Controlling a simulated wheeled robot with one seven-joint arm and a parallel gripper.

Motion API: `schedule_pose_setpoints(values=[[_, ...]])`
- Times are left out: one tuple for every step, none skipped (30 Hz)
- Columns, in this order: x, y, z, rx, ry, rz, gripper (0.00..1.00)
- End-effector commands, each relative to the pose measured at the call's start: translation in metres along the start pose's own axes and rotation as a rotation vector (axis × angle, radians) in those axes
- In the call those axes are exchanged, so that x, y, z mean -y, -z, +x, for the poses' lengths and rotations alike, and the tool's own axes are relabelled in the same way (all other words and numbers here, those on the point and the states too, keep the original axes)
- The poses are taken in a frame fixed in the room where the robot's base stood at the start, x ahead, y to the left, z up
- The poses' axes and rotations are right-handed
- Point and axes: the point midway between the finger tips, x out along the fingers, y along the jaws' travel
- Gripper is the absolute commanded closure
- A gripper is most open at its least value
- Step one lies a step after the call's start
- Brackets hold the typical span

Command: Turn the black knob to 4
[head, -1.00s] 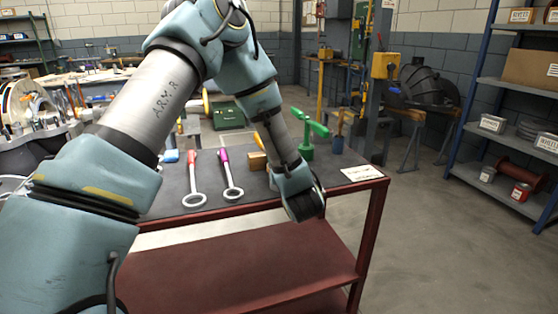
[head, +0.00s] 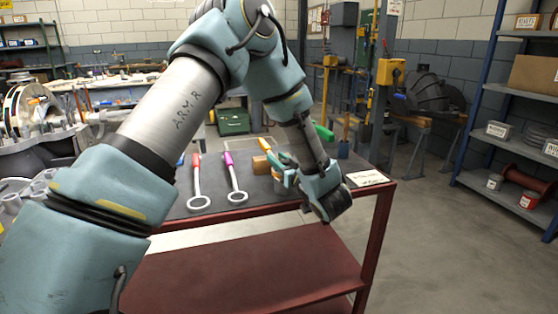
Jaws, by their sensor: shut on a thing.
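No black knob and no number scale can be made out in the head view. My gripper (head: 280,168) is small and partly hidden by my wrist, over the right part of the dark-topped red table (head: 255,207). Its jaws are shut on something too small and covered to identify. Just left of it is a small tan block (head: 261,165). A green fitting (head: 323,132) shows partly behind my forearm.
A red-handled ring wrench (head: 197,185) and a magenta-handled one (head: 235,180) lie left of my gripper. A white card (head: 367,178) lies at the table's right corner. Blue shelving (head: 490,90) stands right, with open floor between.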

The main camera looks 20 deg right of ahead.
Motion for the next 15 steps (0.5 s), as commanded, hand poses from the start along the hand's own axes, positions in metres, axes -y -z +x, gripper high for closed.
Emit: schedule_pose_setpoints(values=[[0.0002,0.0005,0.0004,-0.001,0.001,0.0,0.65],[0.0002,0.0005,0.0004,-0.001,0.001,0.0,0.62],[0.0002,0.0005,0.0003,-0.001,0.0,0.0,0.57],[0.0002,0.0004,0.0003,-0.001,0.0,0.0,0.54],[0.0002,0.0004,0.0003,-0.001,0.0,0.0,0.5],[0.0002,0.0004,0.0003,-0.001,0.0,0.0,0.46],[0.0002,0.0003,0.0003,-0.001,0.0,0.0,0.43],[0.0001,0.0003,0.0002,-0.001,0.0,0.0,0.39],[0.0001,0.0003,0.0002,-0.001,0.0,0.0,0.38],[0.0001,0.0002,0.0002,-0.001,0.0,0.0,0.38],[0.0001,0.0002,0.0002,-0.001,0.0,0.0,0.38],[0.0001,0.0002,0.0002,0.0,0.0,0.0,0.38],[0.0001,0.0002,0.0002,0.0,0.0,0.0,0.38],[0.0001,0.0001,0.0001,0.0,0.0,0.0,0.38],[0.0,0.0001,-0.0001,0.0,-0.001,0.0,0.38]])
